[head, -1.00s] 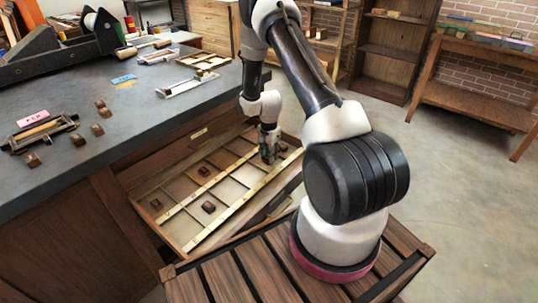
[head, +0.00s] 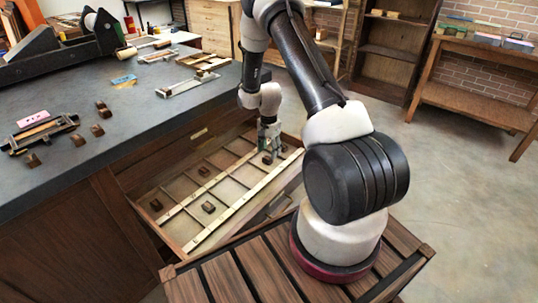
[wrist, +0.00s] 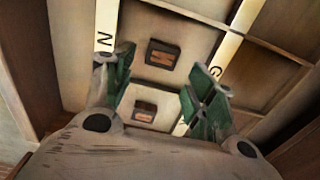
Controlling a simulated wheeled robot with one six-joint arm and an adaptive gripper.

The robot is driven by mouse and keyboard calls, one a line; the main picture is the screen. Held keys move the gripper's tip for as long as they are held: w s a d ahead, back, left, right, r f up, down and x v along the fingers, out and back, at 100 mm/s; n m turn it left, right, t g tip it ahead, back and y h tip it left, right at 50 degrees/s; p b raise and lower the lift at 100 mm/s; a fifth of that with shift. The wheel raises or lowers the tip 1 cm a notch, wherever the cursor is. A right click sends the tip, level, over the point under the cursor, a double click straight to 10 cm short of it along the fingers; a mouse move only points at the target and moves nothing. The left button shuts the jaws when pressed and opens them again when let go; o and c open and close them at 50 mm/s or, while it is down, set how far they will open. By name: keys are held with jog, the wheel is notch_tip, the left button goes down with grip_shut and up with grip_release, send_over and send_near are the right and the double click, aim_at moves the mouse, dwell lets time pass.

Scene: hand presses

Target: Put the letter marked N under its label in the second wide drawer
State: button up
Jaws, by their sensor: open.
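My gripper (head: 269,146) is open and empty above the far right part of the open wide drawer (head: 189,245). In the wrist view its two green-padded fingers (wrist: 161,68) stand apart. A small dark wooden letter block (wrist: 162,55) lies in a compartment between and beyond the fingertips, apart from them. Its mark shows but is too blurred to read surely. The compartment lies beside the pale label strip marked N (wrist: 103,40). Another strip (wrist: 226,52) appears to carry a G.
Other letter blocks (head: 208,207) lie in drawer compartments with thin dividers. On the grey bench top (head: 150,120) are several loose blocks (head: 97,130), a composing tray with a pink tag (head: 35,117), and a blue tag (head: 123,79). The floor at right (head: 450,170) is clear.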

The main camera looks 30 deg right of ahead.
notch_tip(320, 180, up, 15)
jog(key=n, duration=0.1)
notch_tip(320, 180, up, 15)
jog(key=n+t, duration=0.2)
jog(key=n, duration=0.2)
send_over(268, 158)
jog(key=s+a, duration=0.3)
jog(key=s, duration=0.3)
jog(key=s+a+r+n+t, duration=0.1)
jog(key=s+r+n, duration=0.3)
jog(key=s, duration=0.8)
jog(key=s+a+r+n+t, duration=0.1)
jog(key=s+a+r+n, duration=0.2)
jog(key=s+r+n, duration=0.2)
jog(key=s+r, duration=0.3)
jog(key=s, duration=0.4)
jog(key=shift+s+a+r, duration=0.2)
jog(key=shift+s+r, duration=0.15)
jog(key=shift+s, duration=0.05)
